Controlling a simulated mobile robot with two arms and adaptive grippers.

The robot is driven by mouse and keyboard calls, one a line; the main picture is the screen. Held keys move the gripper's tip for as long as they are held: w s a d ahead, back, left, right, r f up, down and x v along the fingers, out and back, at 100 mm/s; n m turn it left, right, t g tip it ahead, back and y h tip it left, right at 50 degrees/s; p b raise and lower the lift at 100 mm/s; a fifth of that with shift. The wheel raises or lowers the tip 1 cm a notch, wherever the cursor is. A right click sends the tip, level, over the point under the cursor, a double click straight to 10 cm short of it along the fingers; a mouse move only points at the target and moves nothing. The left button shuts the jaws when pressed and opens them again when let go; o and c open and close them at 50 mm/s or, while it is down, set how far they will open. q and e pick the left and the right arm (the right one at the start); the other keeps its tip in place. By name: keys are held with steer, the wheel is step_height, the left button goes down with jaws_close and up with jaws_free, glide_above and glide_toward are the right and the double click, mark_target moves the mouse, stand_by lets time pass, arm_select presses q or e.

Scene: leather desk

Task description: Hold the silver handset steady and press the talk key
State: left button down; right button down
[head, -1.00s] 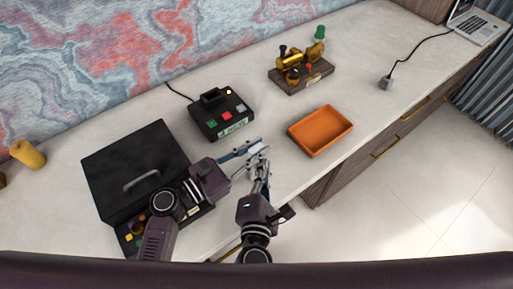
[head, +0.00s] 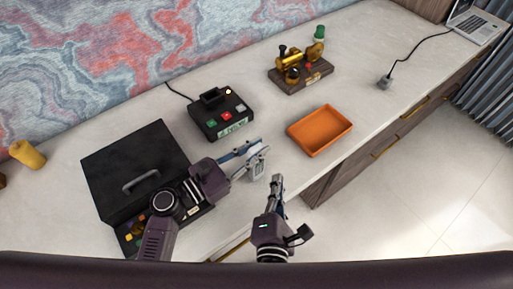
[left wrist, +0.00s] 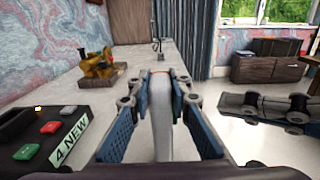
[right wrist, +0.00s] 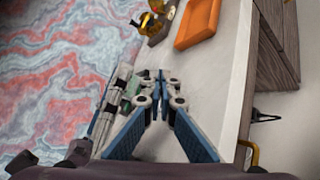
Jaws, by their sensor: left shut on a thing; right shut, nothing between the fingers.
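The silver handset (head: 258,170) is held between the fingers of my left gripper (head: 256,149), above the front part of the desk. In the left wrist view the handset (left wrist: 160,115) stands edge-on between the blue finger pads. Its talk key cannot be made out. My right gripper (head: 277,180) is shut and empty, a little right of and below the handset in the head view, apart from it. In the right wrist view, the right fingers (right wrist: 160,80) meet at the tips, and the left gripper partly hides the handset behind them.
A black box (head: 208,130) with red, green and white keys and a label stands behind my left gripper. An orange tray (head: 346,133) lies to the right. A brass device (head: 300,82) stands farther back. A large black case (head: 108,160) is at left. The desk's front edge is near.

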steer(key=shift+s+d, duration=0.4)
steer(key=shift+s, duration=0.1)
arm_select(q)
steer(key=c, duration=1.7)
jaws_free()
steer(key=v, duration=1.2)
steer(key=shift+s, duration=0.1)
